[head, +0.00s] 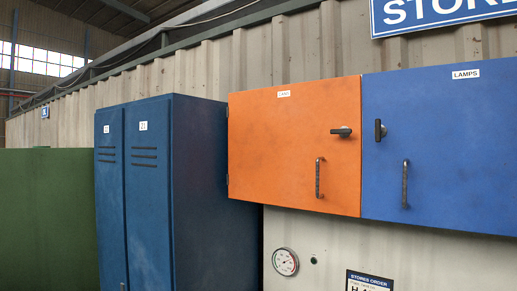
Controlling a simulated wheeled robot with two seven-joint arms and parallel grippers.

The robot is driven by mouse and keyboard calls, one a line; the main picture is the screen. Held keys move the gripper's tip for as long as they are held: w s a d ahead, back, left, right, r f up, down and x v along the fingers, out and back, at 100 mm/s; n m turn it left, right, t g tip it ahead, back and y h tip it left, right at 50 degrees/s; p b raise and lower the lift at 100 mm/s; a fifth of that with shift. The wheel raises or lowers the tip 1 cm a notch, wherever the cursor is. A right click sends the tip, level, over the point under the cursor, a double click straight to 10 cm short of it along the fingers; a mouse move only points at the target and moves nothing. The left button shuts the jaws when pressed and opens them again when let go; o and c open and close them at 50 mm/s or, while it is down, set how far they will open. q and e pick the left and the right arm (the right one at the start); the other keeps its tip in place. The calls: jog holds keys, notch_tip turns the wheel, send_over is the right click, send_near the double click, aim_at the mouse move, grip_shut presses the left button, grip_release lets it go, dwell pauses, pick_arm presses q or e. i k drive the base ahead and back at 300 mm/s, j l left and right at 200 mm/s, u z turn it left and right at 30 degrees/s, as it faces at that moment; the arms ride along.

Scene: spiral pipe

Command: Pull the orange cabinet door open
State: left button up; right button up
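The orange cabinet door (285,140) is in the middle right of the head view and looks shut. It has a small white label near its top, hinges along its left edge, a dark latch knob (342,132) at its upper right, and a dark vertical bar handle (318,178) below the knob. Neither of my grippers shows in this view.
A blue cabinet door (450,150) labelled LAMPS adjoins the orange door on the right, with its own knob and handle. Tall blue lockers (195,190) stand to the left. A round gauge (285,262) and a notice (369,282) are below. A green panel (45,215) is far left.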

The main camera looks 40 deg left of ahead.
aim_at(283, 151)
jog(key=u, duration=0.9)
